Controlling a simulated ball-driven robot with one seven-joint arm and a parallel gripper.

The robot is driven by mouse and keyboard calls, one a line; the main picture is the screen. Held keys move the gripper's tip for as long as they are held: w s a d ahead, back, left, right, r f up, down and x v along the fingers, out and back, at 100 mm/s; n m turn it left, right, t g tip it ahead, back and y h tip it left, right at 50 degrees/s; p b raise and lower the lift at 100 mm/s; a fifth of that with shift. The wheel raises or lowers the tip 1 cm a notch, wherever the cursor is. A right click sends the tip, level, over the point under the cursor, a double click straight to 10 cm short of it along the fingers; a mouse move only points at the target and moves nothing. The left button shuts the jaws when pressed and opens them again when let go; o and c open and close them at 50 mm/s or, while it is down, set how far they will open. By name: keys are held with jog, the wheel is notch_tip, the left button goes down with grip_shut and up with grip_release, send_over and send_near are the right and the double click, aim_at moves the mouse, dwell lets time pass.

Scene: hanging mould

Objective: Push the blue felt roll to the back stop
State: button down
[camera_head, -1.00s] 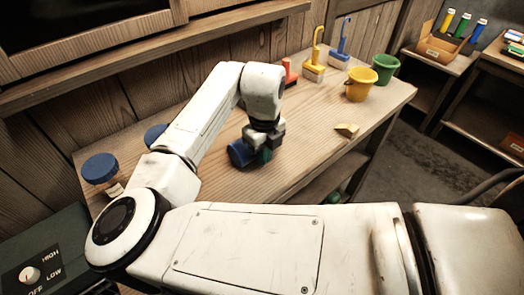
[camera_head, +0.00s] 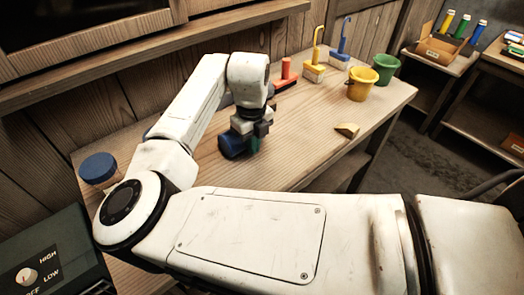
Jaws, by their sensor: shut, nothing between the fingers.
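The blue felt roll (camera_head: 231,147) lies on its side on the wooden bench, left of my gripper and partly hidden by it. My gripper (camera_head: 251,145) points down, shut and empty, low over the bench beside the right side of the roll. It looks to be against the roll, but the exact contact is hidden. I cannot make out a clear back stop; the bench's back edge by the plank wall is partly covered by my arm.
A red tool (camera_head: 287,74), yellow brush (camera_head: 314,68), blue brush (camera_head: 341,50), yellow bucket (camera_head: 361,85) and green bucket (camera_head: 385,68) stand at the bench's far end. A yellow wedge (camera_head: 347,130) lies right. A blue-topped jar (camera_head: 98,168) stands left.

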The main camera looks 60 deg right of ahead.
jog(key=shift+w+d+b, duration=0.65)
jog(key=shift+w, duration=1.55)
jog(key=shift+w+d+b, duration=0.6)
jog(key=shift+w+b, duration=0.1)
jog(key=shift+w, duration=1.45)
jog(key=shift+w+d+b, duration=0.65)
jog(key=shift+w, duration=1.55)
jog(key=shift+s+a+r+p, duration=0.15)
jog(key=shift+s+p, duration=0.2)
jog(key=shift+p, duration=0.15)
jog(key=shift+s+a+r+p, duration=0.2)
jog(key=shift+s+a+p, duration=0.05)
jog(key=shift+s+p, duration=0.55)
jog(key=shift+s+a+r+p, duration=0.15)
jog(key=shift+s+a+p, duration=0.05)
jog(key=shift+s+p, duration=0.55)
jog(key=shift+r, duration=0.1)
jog(key=s+r+p, duration=0.1)
jog(key=r+p, duration=0.1)
jog(key=s+r+p, duration=0.1)
jog(key=r+p, duration=0.1)
jog(key=s+r+p, duration=0.1)
jog(key=r+p, duration=0.1)
jog(key=shift+a+r, duration=0.4)
jog(key=shift+f, duration=0.1)
